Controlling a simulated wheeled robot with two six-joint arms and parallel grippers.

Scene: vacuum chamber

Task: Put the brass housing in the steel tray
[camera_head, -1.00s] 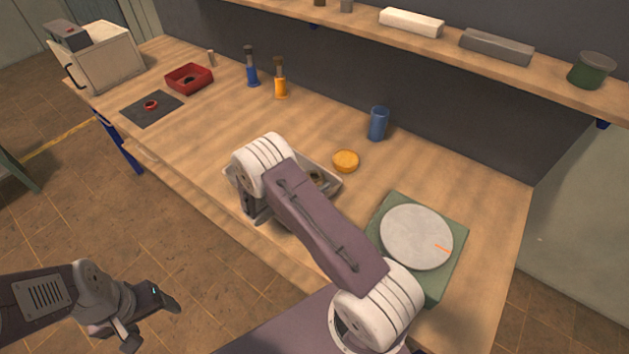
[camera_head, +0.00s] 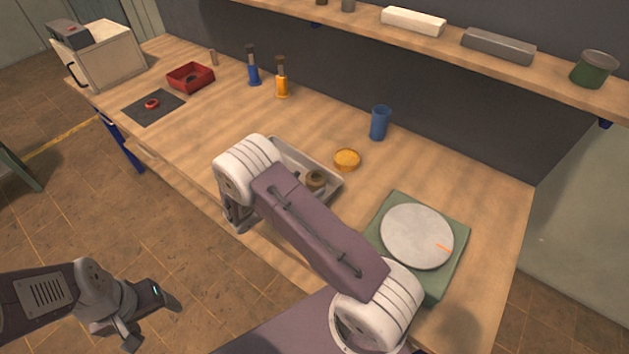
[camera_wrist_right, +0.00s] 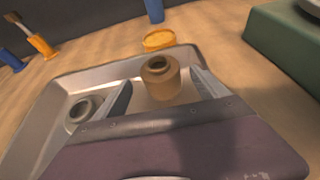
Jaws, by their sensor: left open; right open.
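The brass housing (camera_head: 316,180) is a short tan-brown cylinder with a narrower, hollow neck. It stands upright inside the steel tray (camera_head: 328,166), near the tray's right end. In the right wrist view the housing (camera_wrist_right: 161,82) is between the spread fingers of my right gripper (camera_wrist_right: 163,90), with a gap on each side. The tray's pale rim (camera_wrist_right: 105,68) shows behind. My right gripper is open; in the head view my arm mostly hides it and part of the tray. My left gripper (camera_head: 152,322) is open and empty, low over the floor, away from the bench.
A grey ring-shaped part (camera_wrist_right: 83,112) also lies in the tray. An orange round dish (camera_head: 347,159) and a blue cup (camera_head: 380,123) stand behind the tray. A green turntable (camera_head: 417,236) is to its right. A red box (camera_head: 190,77) is further left. Bare bench lies between.

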